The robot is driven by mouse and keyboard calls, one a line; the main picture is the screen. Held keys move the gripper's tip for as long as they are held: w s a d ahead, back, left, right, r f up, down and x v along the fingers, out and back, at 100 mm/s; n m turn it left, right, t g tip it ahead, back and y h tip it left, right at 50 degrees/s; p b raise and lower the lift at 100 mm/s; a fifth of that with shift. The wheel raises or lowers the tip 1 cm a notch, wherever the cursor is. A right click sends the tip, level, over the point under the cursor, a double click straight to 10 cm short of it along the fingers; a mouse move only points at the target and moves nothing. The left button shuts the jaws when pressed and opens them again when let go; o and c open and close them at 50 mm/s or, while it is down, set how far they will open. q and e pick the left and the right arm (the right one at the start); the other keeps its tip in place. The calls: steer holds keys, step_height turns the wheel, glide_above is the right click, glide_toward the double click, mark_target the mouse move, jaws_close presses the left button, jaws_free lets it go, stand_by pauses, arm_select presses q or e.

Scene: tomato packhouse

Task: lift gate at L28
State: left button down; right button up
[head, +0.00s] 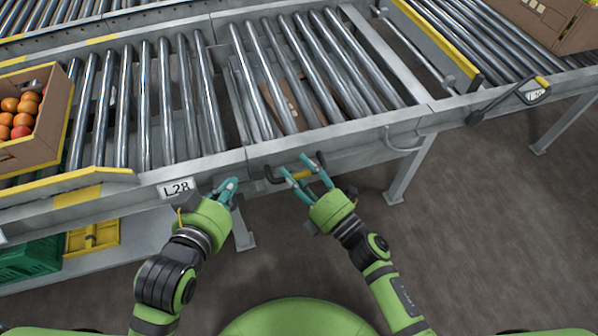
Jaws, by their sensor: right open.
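The L28 label (178,188) is a white plate on the conveyor's front rail. Right of it is a roller section, the gate (318,132), lying level with the rollers on its left. My left gripper (229,187) is beside the front rail, just right of the label. Its fingers overlap in view, so its opening is unclear.
A cardboard crate of tomatoes (33,142) stands on the rollers at left. Another carton (570,22) is at the upper right. Green (32,258) and yellow (92,238) crates lie below left. Floor at front right is clear.

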jaws_close()
